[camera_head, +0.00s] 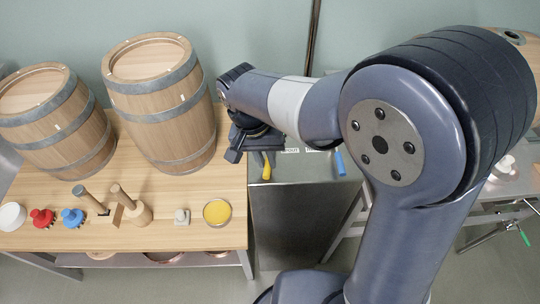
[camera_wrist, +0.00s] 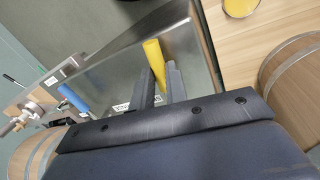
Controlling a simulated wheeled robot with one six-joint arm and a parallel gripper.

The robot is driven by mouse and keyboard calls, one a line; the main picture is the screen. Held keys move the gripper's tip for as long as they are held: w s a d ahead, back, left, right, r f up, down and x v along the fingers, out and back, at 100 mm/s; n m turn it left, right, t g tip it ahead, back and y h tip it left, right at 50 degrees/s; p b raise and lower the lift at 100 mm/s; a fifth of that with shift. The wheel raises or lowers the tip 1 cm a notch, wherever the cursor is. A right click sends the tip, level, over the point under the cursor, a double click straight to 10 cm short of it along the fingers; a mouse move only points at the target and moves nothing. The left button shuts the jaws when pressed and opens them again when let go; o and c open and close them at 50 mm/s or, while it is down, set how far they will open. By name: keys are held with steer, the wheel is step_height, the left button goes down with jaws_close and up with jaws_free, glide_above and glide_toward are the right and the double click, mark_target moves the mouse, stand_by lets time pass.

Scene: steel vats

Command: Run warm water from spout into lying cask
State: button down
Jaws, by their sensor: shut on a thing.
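My gripper (camera_wrist: 160,84) is shut on a yellow handle (camera_wrist: 153,55), which sticks out between the fingertips in the wrist view. In the head view the yellow handle (camera_head: 266,165) shows below my gripper, above the steel cabinet's near edge. A blue handle (camera_head: 339,163) stands apart to its right, and also shows in the wrist view (camera_wrist: 72,98). Small white labels lie near both; their text is too small to read. A cask (camera_head: 517,43) is partly visible at the far right behind my arm and seems to be lying. I cannot make out a spout or any running water.
Two upright wooden barrels (camera_head: 54,120) (camera_head: 162,104) stand on the wooden bench (camera_head: 190,236) at left. Mallets, red and blue knobbed pieces, a white disc and a yellow-filled dish (camera_head: 217,212) lie before them. A steel frame with a green handle (camera_head: 523,236) stands at right.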

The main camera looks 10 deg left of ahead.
steer(key=m, duration=0.1)
steer(key=a+m+p, duration=0.1)
steer(key=a+m, duration=0.1)
steer(key=shift+w+a+r+m+g, duration=0.1)
steer(key=shift+w+a+m+g, duration=0.1)
steer(key=shift+w+m+g, duration=0.15)
steer(key=shift+w+a+m+g+y+p, duration=0.15)
steer(key=shift+w+a+m+p, duration=0.2)
steer(key=shift+m, duration=0.45)
steer(key=shift+w+a+m+g+y+p, duration=0.15)
steer(key=shift+a+m+p, duration=0.15)
steer(key=shift+a+m, duration=0.4)
steer(key=shift+w+a+m+g+p, duration=0.15)
steer(key=shift+w+a+m+p, duration=0.15)
steer(key=shift+m, duration=0.65)
steer(key=c, duration=1.4)
jaws_free()
step_height(320, 180, up, 10)
steer(key=w+a, duration=0.1)
steer(key=shift+w+a+r, duration=0.15)
steer(key=shift+a+r, duration=0.1)
steer(key=shift+a, duration=0.05)
